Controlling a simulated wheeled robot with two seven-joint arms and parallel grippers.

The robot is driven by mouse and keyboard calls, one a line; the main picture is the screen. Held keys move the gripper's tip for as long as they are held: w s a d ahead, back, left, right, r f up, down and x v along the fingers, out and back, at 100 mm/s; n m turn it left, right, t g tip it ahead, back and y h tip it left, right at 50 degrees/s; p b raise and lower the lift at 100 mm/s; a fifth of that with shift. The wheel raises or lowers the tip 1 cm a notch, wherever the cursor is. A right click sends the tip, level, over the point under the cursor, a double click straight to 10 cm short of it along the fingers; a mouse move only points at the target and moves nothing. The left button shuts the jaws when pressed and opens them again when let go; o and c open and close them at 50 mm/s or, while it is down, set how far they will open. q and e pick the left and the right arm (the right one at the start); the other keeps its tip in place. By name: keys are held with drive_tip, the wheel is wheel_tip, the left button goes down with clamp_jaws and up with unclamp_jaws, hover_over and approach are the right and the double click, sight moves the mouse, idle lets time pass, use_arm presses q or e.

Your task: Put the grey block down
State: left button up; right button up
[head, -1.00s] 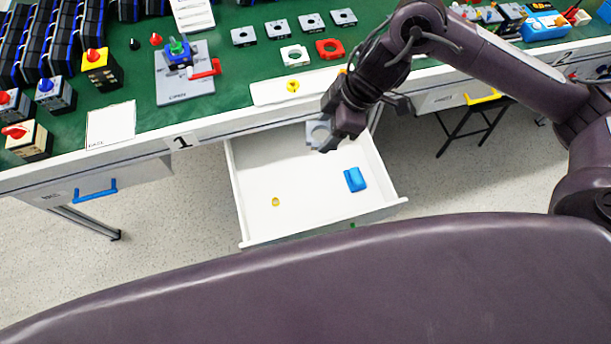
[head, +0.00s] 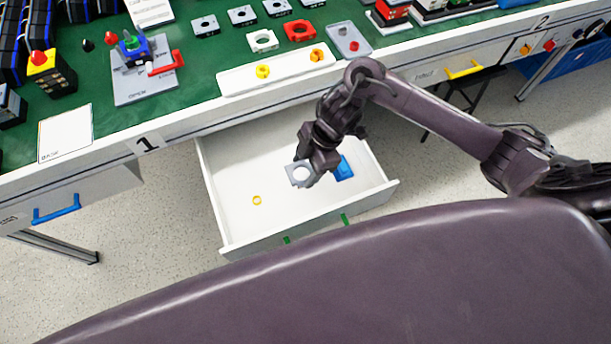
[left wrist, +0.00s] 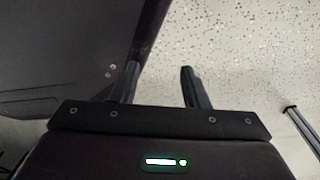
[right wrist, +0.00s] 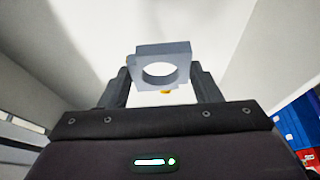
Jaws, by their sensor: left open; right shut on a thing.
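The grey block (head: 300,174) is a square piece with a round hole. My right gripper (head: 311,167) is shut on it and holds it over the open white drawer (head: 232,222). In the right wrist view the block (right wrist: 178,53) sits between the two fingertips of the right gripper (right wrist: 162,78), with the drawer's white inside beyond it. Whether the block touches the drawer floor is hard to tell. My left gripper (left wrist: 160,80) is open and empty in the left wrist view, above the speckled floor; it is not in the head view.
In the drawer lie a yellow ring (head: 256,200) and a blue block (head: 343,168), partly behind my right gripper. The drawer's left and front parts are mostly clear. Above it is the green bench (head: 200,88) with a white tray (head: 240,81), grey blocks and switch parts.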

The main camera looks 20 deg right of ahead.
sight(310, 168)
wheel_tip(310, 168, down, 4)
drive_tip(key=shift+f+b, duration=0.15)
drive_tip(key=shift+b, duration=0.3)
drive_tip(key=shift+f, duration=0.2)
use_arm(q)
drive_tip(key=shift+w+d+r, duration=0.1)
drive_tip(key=shift+w, duration=0.5)
drive_tip(key=shift+w+d+r, duration=0.1)
drive_tip(key=shift+w, duration=0.45)
drive_tip(key=shift+f, duration=0.15)
use_arm(e)
drive_tip(key=shift+f, duration=0.1)
drive_tip(key=o, duration=1.1)
drive_tip(key=shift+d+r, duration=0.1)
drive_tip(key=shift+r, duration=0.25)
use_arm(q)
drive_tip(key=s+p, duration=0.1)
drive_tip(key=s, duration=0.1)
drive_tip(key=s+a+p, duration=0.1)
drive_tip(key=s, duration=0.2)
drive_tip(key=shift+f, duration=0.1)
use_arm(e)
drive_tip(key=v, duration=1.1)
drive_tip(key=shift+d+r, duration=0.1)
drive_tip(key=shift+r, duration=0.15)
